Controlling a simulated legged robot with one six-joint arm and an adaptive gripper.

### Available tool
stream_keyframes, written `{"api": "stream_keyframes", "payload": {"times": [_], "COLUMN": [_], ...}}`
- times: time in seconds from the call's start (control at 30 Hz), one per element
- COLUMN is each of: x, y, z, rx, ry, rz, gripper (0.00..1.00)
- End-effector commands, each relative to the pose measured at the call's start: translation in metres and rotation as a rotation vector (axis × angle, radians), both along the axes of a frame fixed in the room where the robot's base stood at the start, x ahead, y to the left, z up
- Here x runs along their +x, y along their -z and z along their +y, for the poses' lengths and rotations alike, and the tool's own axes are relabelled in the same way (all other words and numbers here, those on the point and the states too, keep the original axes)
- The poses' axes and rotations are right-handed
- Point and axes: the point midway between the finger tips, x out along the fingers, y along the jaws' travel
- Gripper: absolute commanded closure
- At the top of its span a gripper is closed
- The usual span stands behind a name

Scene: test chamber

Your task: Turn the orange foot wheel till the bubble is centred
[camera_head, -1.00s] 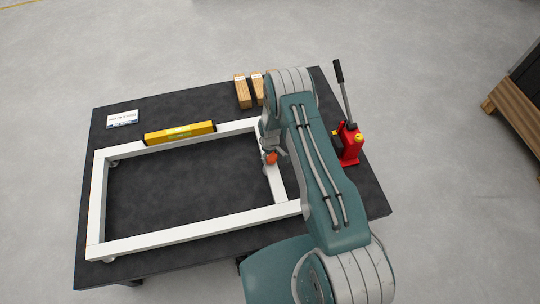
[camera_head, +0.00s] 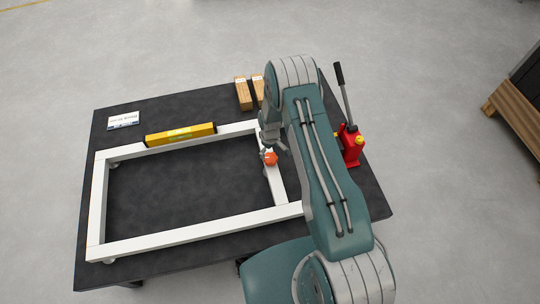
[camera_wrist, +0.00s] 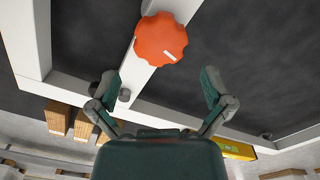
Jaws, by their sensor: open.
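The orange foot wheel (camera_wrist: 160,39) is a lobed knob with a small white mark, on the right-hand bar of the white frame (camera_head: 180,235). It also shows in the head view (camera_head: 270,159). My gripper (camera_wrist: 166,85) is open and empty. Its two fingers are spread on either side, short of the wheel and apart from it in the wrist view. The yellow level (camera_head: 180,134) lies along the frame's far bar; part of it shows in the wrist view (camera_wrist: 235,149). Its bubble is too small to read.
A red jack (camera_head: 352,145) with an upright handle stands on the dark table (camera_head: 140,105) at the right. Wooden blocks (camera_head: 243,94) lie at the back edge. A white card (camera_head: 123,120) lies at the far left. The area inside the frame is clear.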

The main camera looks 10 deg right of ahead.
Motion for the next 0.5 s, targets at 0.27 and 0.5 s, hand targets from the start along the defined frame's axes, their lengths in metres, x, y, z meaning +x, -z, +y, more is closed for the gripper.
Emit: {"api": "stream_keyframes", "payload": {"times": [0.27, 0.5], "x": [0.001, 0.000], "y": [-0.053, -0.072], "z": [0.001, 0.002], "rx": [-0.001, 0.000], "ry": [-0.001, -0.001], "rz": [-0.003, 0.000], "gripper": [0.00, 0.00]}}
